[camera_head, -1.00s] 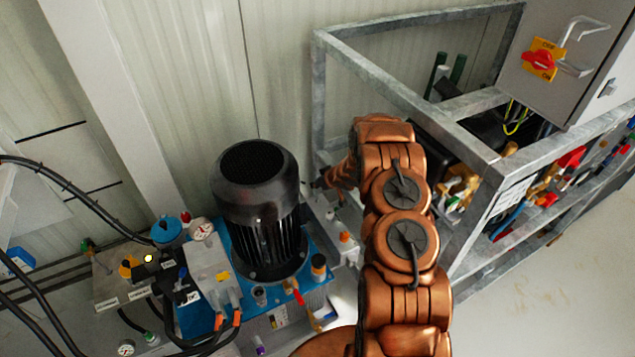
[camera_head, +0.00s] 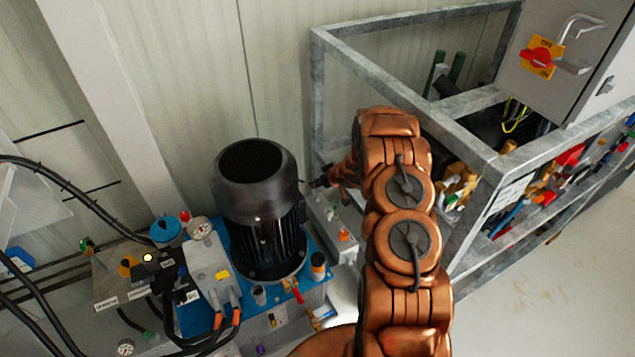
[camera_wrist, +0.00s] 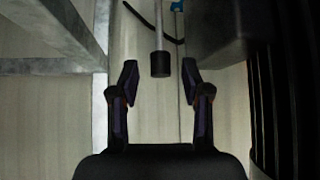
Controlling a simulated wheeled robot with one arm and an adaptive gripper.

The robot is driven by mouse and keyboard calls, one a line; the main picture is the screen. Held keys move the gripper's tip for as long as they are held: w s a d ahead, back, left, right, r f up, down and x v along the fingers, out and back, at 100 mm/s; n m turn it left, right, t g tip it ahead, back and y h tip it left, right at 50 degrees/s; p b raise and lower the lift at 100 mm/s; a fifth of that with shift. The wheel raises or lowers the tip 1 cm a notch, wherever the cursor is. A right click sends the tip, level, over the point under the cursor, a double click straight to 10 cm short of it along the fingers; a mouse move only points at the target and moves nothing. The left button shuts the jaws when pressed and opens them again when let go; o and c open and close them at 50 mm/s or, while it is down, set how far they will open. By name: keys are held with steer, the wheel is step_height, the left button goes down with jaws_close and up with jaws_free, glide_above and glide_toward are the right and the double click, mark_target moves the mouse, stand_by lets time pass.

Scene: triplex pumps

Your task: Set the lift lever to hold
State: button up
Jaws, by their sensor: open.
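A thin grey rod with a black cylindrical knob (camera_wrist: 160,65) hangs down into the top middle of the wrist view. It looks like the lift lever, but no label or position mark shows. My gripper (camera_wrist: 160,76) is open, with one dark finger on each side of the knob in the picture. I see a gap on both sides and no clear contact; I cannot tell the depth between knob and fingertips. In the head view my gripper (camera_head: 320,182) shows only as a small dark part beside the motor, and the lever cannot be made out there.
A black motor (camera_head: 257,200) stands on a blue-topped power unit (camera_head: 318,248) close to my arm, with gauges and hoses at its left. A galvanized frame (camera_head: 400,90) rises behind and to the right. A grey cabinet with a red switch (camera_head: 535,58) is at the upper right.

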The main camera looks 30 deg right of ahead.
steer(key=v, duration=0.9)
steer(key=shift+s+r, duration=0.25)
steer(key=shift+r, duration=0.05)
steer(key=shift+d, duration=0.1)
steer(key=s+a+r+m+g+h+p, duration=0.1)
steer(key=s+r+g+h, duration=0.15)
steer(key=s+r, duration=0.6)
steer(key=s+a+r+m+g+h+p, duration=0.1)
steer(key=s+a+r+g+h, duration=0.15)
steer(key=r, duration=1.05)
steer(key=s+a+r+g+y, duration=0.1)
steer(key=s+a+r, duration=0.2)
steer(key=s+a, duration=0.4)
steer(key=s+a+r+g+y, duration=0.1)
steer(key=s+a+r, duration=0.3)
steer(key=s, duration=1.1)
steer(key=s+a+r+g+y+p, duration=0.1)
steer(key=s+a+r+g, duration=0.2)
steer(key=s+a, duration=0.7)
steer(key=shift+s+r, duration=0.45)
steer(key=shift+s, duration=0.65)
steer(key=shift+a, duration=0.1)
steer(key=shift+c, duration=0.5)
